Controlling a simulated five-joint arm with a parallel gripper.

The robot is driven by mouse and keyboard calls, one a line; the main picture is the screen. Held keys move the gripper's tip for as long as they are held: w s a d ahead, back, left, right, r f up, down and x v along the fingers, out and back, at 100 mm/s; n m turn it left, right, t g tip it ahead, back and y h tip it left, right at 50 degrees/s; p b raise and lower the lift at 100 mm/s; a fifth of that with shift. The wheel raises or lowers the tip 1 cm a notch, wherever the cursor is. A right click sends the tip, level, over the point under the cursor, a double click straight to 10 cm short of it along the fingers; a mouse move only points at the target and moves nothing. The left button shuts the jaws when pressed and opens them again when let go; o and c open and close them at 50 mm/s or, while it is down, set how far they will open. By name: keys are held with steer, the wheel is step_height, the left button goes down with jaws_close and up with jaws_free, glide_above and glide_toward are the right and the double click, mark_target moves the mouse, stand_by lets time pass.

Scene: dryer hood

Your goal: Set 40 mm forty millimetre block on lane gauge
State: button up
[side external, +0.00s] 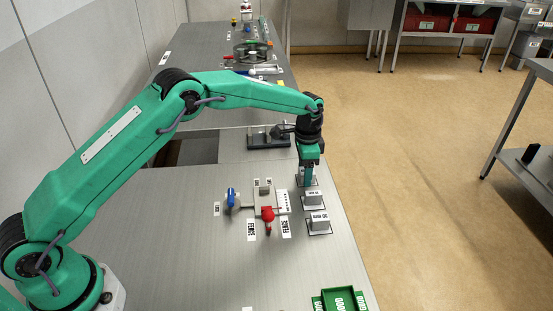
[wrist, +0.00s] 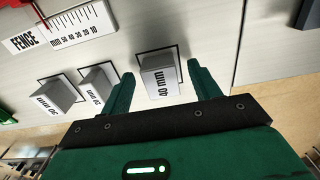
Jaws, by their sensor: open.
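The 40 mm block (wrist: 158,82) is a grey block with a white "40 mm" label, standing on a dark-outlined square. My gripper (wrist: 163,88) is open, with one finger on each side of this block in the wrist view; I cannot tell whether they touch it. In the side view my gripper (side external: 307,179) points down at the far end of the block row and mostly hides the block. The lane gauge (side external: 283,201), with a millimetre scale and red and blue handles, lies left of the row. Its "FENCE" scale (wrist: 70,30) shows at the wrist view's upper left.
Two more labelled grey blocks stand nearer the camera, one (side external: 315,197) beside my gripper and one (side external: 319,221) further along. A green "GOOD" tray (side external: 340,301) is at the front edge. A dark fixture (side external: 268,140) stands beyond. The table's right edge is close.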

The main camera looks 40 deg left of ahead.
stand_by(0.4)
steer(key=c, duration=1.2)
steer(key=shift+o, duration=0.2)
steer(key=shift+r, duration=0.15)
steer(key=shift+r, duration=0.55)
step_height(320, 180, up, 3)
steer(key=shift+r, duration=0.1)
steer(key=s+d+r, duration=0.6)
steer(key=s+d, duration=0.1)
steer(key=d, duration=0.1)
steer(key=shift+s+d+r, duration=0.25)
steer(key=shift+s+d, duration=0.1)
steer(key=shift+s, duration=0.05)
